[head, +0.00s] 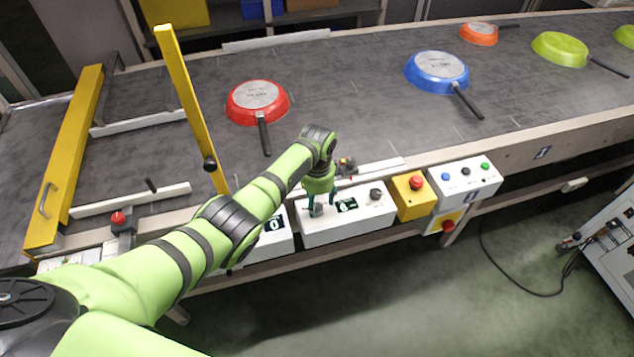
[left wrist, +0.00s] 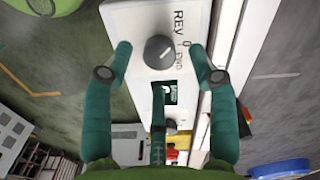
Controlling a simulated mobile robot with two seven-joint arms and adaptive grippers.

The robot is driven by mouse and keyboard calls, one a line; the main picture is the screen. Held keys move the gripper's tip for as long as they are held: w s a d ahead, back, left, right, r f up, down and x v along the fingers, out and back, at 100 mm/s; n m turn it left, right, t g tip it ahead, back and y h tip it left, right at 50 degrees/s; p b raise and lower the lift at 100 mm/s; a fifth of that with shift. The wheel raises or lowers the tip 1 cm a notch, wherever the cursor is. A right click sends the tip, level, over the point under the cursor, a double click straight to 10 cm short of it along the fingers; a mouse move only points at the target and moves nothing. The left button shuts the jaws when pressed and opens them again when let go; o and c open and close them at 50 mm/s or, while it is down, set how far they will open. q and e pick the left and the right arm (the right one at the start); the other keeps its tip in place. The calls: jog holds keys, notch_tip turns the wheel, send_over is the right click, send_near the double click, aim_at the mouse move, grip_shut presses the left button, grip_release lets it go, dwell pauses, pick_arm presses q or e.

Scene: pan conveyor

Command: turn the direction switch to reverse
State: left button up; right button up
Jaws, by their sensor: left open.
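The direction switch is a dark round knob (left wrist: 159,52) on a white control box (left wrist: 125,18), with the labels REV, 0 and FWD beside it in the left wrist view. Its exact setting is too small to tell. My left gripper (left wrist: 158,58) is open, with its two side fingers apart on either side of the knob. A third finger shows below it. In the head view the same white box (head: 345,225) sits on the conveyor's front side, and my left gripper (head: 322,205) is down at its left knob, partly hiding it. My right gripper is not in view.
A second knob (head: 376,193) is on the same box. A yellow box with a red button (head: 416,183) and a white button box (head: 465,183) stand to the right. The conveyor belt (head: 345,110) carries red (head: 257,98), blue (head: 437,70), orange and green pans. A yellow frame stands left.

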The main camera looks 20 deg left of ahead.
aim_at(317, 207)
pick_arm(q)
notch_tip(317, 207, up, 10)
jog(key=shift+f, duration=0.15)
jog(key=shift+s+f, duration=0.1)
dwell(0.5)
